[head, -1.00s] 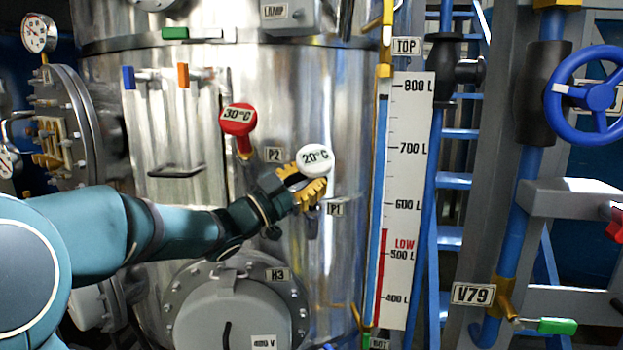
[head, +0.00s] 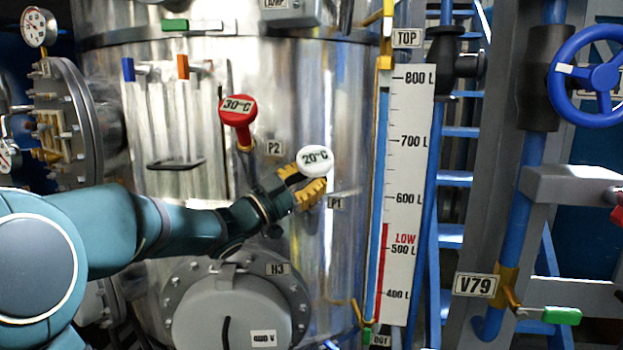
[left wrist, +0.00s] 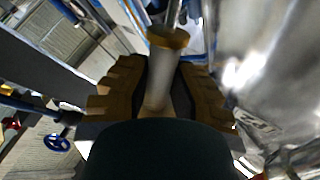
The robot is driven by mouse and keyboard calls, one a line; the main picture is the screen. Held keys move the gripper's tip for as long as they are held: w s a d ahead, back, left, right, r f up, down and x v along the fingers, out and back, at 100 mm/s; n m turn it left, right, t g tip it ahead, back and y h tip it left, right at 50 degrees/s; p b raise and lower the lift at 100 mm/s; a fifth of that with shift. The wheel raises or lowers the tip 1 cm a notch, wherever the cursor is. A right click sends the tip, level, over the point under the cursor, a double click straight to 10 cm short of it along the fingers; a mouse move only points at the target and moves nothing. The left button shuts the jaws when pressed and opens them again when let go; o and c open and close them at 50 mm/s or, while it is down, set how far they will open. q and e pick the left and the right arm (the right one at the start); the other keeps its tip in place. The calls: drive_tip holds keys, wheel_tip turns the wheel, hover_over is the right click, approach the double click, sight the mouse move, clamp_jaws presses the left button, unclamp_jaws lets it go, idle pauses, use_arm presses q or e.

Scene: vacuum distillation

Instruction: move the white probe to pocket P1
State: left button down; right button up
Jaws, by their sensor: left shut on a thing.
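The white probe (head: 315,158) has a round white head marked 20°C. My left gripper (head: 304,184), with yellow fingers, is shut on it just below the head, in front of the steel vessel. The P1 label (head: 335,202) is on the vessel wall, just right of and below the fingers. The P1 pocket opening is not clearly visible, and I cannot tell whether the probe touches it. In the left wrist view the pale probe shaft (left wrist: 160,75) with a brass collar (left wrist: 168,38) lies between the fingers. My right gripper is not in view.
A red 30°C probe (head: 238,110) stands up and left, beside the P2 label (head: 274,148). A level scale (head: 407,190) and blue pipework are to the right. The round H3 flange (head: 236,305) juts out below my left arm.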

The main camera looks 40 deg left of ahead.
use_arm(q)
drive_tip(key=shift+w+a+f+b, duration=0.2)
drive_tip(key=shift+f+b, duration=0.1)
drive_tip(key=shift+f, duration=0.15)
drive_tip(key=shift+w+a+f+b, duration=0.2)
drive_tip(key=shift+f+b, duration=0.1)
drive_tip(key=shift+f, duration=0.1)
drive_tip(key=shift+w+a+f+b, duration=0.25)
drive_tip(key=shift+f+b, duration=0.1)
drive_tip(key=shift+f, duration=0.1)
drive_tip(key=shift+w+a+f+b, duration=0.15)
drive_tip(key=shift+w+f+b, duration=0.05)
drive_tip(key=shift+f+b, duration=0.2)
drive_tip(key=c, duration=0.9)
unclamp_jaws()
